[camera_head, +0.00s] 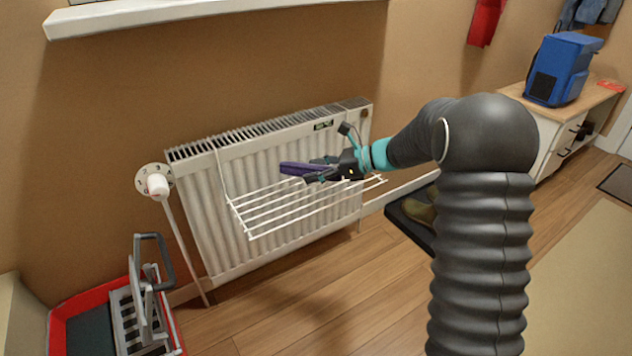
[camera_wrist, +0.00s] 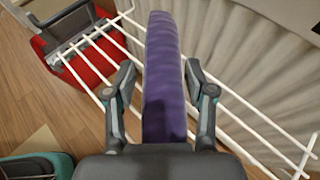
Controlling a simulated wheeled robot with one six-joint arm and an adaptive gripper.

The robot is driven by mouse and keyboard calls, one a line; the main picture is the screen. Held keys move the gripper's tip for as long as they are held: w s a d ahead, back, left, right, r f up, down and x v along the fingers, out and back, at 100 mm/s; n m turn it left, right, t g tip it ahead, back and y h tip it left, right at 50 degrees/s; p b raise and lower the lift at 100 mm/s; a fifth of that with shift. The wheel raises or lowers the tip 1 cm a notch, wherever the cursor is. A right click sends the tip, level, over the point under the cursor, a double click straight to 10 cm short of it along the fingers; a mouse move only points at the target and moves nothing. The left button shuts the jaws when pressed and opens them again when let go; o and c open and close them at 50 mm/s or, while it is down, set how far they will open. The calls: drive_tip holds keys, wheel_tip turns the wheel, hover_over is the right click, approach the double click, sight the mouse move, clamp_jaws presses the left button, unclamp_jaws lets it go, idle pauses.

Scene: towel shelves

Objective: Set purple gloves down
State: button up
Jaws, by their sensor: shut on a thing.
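The purple gloves (camera_head: 300,169) are held in my gripper (camera_head: 312,176) above a white wire rack (camera_head: 250,236) that hangs on the front of the radiator. In the wrist view, the gloves (camera_wrist: 163,80) form a long upright purple strip between the two fingers of my gripper (camera_wrist: 162,95). The rack's white bars (camera_wrist: 112,38) pass below and behind them in that view. The gloves look a little above the bars in the head view. I cannot tell whether any part touches the rack.
The white radiator (camera_head: 190,200) stands against the wall, with a valve knob (camera_head: 157,184) at its left. A red tray (camera_head: 70,305) with a grey rack is at lower left. A dark boot tray (camera_head: 405,228) lies right of the radiator. A blue backpack (camera_head: 563,70) sits on a cabinet.

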sight(316, 192)
drive_tip(key=shift+f, duration=1.85)
drive_tip(key=shift+f+b, duration=0.15)
drive_tip(key=shift+b, duration=0.15)
drive_tip(key=o, duration=1.2)
